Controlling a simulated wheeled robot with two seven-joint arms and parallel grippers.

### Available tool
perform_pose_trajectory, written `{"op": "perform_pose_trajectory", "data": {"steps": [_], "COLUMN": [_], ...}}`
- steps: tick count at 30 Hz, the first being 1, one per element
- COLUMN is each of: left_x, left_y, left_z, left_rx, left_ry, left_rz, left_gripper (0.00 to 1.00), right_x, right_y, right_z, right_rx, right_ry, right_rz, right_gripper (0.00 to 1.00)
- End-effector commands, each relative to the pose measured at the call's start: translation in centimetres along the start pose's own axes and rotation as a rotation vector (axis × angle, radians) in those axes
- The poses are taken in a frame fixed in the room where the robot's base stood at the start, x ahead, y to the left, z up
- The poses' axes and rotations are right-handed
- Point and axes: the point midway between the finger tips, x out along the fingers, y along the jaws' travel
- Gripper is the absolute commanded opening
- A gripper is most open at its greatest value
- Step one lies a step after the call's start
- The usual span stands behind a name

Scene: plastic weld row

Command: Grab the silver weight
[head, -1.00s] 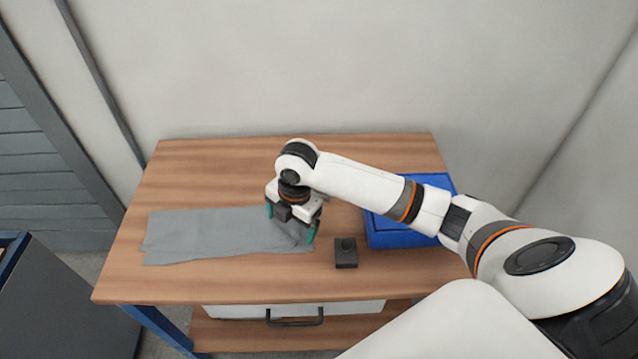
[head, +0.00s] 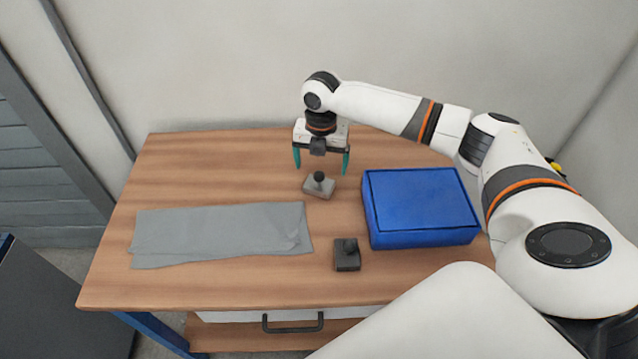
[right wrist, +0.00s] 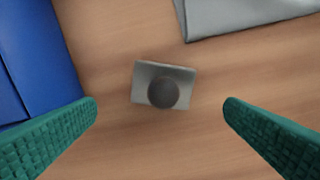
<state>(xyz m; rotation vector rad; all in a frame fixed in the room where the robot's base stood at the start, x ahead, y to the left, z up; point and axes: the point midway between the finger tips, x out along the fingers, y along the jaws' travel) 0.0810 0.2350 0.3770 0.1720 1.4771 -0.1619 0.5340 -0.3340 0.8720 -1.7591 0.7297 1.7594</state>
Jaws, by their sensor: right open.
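The silver weight (head: 318,187) is a small light-grey block with a dark round knob on top. It stands on the wooden table, left of the blue box. My right gripper (head: 321,161) is open and empty above it, its green fingers spread to either side. In the right wrist view the silver weight (right wrist: 163,85) lies between the two open fingers (right wrist: 160,115), apart from both, with its knob facing the camera. My left gripper is not in view.
A dark weight (head: 347,256) with a knob stands near the table's front. A closed blue box (head: 422,205) stands to the right of the silver weight. A folded grey cloth (head: 215,234) lies flat at the left. Bare table (head: 225,170) shows behind the cloth.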

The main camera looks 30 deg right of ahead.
Motion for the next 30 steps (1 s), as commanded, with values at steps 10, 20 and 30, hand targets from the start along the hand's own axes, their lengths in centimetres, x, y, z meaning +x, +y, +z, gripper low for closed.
{"op": "perform_pose_trajectory", "data": {"steps": [10,20,30], "left_x": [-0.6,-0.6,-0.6], "left_y": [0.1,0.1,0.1], "left_z": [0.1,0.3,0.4], "left_rx": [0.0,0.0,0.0], "left_ry": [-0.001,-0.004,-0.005], "left_rz": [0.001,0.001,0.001], "left_gripper": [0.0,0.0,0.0], "right_x": [4.6,5.1,5.0], "right_y": [-0.3,-0.2,-0.2], "right_z": [0.8,0.7,0.7], "right_rx": [0.0,0.0,0.0], "right_ry": [-0.002,0.0,0.0], "right_rz": [0.002,0.001,0.0], "right_gripper": [0.92,0.87,0.32]}}
